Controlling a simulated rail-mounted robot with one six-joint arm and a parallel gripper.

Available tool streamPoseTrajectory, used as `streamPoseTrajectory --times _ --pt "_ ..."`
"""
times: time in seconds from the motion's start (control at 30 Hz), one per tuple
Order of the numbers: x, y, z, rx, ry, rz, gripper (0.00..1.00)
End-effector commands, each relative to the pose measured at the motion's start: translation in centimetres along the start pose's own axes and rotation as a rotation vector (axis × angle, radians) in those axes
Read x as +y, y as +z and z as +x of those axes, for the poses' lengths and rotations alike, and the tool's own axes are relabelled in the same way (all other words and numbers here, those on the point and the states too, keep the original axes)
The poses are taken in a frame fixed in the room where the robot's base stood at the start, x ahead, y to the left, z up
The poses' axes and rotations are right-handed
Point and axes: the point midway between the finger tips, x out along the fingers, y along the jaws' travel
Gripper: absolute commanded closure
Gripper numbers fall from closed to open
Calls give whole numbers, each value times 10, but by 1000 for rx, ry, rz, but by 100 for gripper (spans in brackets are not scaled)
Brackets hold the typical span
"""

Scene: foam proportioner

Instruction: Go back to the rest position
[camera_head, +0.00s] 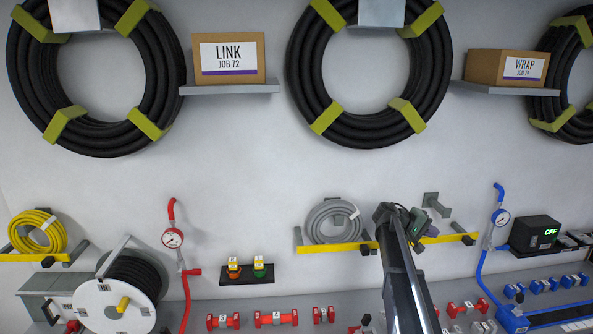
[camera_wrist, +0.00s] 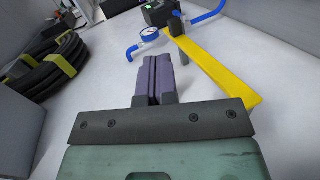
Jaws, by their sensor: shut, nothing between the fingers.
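My gripper (camera_head: 416,232) is at the right of centre in the head view, raised in front of the wall by a yellow bar (camera_head: 342,248). In the wrist view my gripper (camera_wrist: 154,60) shows with its purple-grey fingers pressed together and nothing between them. The yellow bar also shows in the wrist view (camera_wrist: 222,70), to the right of the fingers; I cannot tell how far it is from them. My arm hides part of the bar in the head view.
A grey hose coil (camera_head: 333,222) hangs left of my gripper. A blue pipe with a gauge (camera_head: 501,217) and a black box reading OFF (camera_head: 537,233) stand at right. Red fittings (camera_head: 276,318) lie along the bench. A hose reel (camera_head: 118,300) stands at left. Large black hoses hang above.

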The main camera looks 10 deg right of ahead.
Motion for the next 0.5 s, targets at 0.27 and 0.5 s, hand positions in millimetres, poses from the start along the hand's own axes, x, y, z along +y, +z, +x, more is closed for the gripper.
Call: streamPoseTrajectory --times 0.27,0.5 --pt "-194 192 -103 -38 -727 20 100" --pt "-305 332 -197 -24 -1170 -77 100"
